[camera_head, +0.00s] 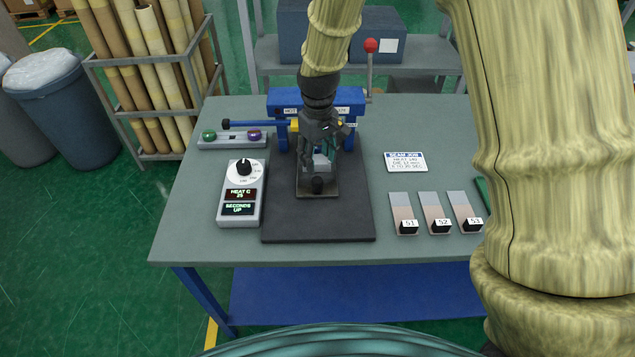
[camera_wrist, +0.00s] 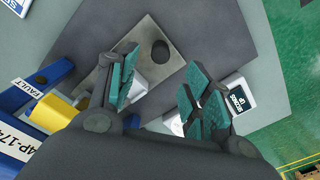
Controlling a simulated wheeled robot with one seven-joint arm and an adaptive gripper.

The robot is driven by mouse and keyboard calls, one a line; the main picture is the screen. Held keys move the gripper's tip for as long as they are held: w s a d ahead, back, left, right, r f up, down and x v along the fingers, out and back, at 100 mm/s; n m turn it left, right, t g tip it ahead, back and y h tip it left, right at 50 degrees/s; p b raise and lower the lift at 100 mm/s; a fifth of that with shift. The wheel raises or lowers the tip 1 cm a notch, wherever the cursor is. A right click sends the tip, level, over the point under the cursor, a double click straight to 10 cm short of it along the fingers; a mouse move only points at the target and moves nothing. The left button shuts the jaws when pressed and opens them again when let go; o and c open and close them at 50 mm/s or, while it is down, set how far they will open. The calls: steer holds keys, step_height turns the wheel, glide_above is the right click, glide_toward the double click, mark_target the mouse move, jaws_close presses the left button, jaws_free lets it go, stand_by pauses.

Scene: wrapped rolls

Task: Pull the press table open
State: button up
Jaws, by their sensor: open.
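The blue press (camera_head: 288,97) stands at the back of the grey workbench on a dark base plate (camera_head: 345,224). Its press table (camera_head: 330,189) is a small grey-brown plate with a dark round knob (camera_head: 317,184) near its front edge. In the wrist view the press table (camera_wrist: 143,40) and knob (camera_wrist: 160,50) lie beyond my fingertips. My gripper (camera_head: 320,156) points down over the rear of the press table, behind the knob. In the wrist view its jaws (camera_wrist: 162,86) are apart, with the knob outside them. A pale block (camera_wrist: 137,90) shows partly behind the fingers.
A control box (camera_head: 240,195) and a button box (camera_head: 231,138) stand left of the base plate. A red-knobbed lever (camera_head: 370,46) rises behind. Sample strips (camera_head: 435,212) and a job card (camera_head: 406,162) lie right. The bench front edge is clear.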

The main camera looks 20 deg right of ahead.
mark_target(317, 179)
steer(key=shift+w+a+f+p, duration=0.1)
steer(key=shift+f+p, duration=1.55)
steer(key=shift+f, duration=3.5)
jaws_close()
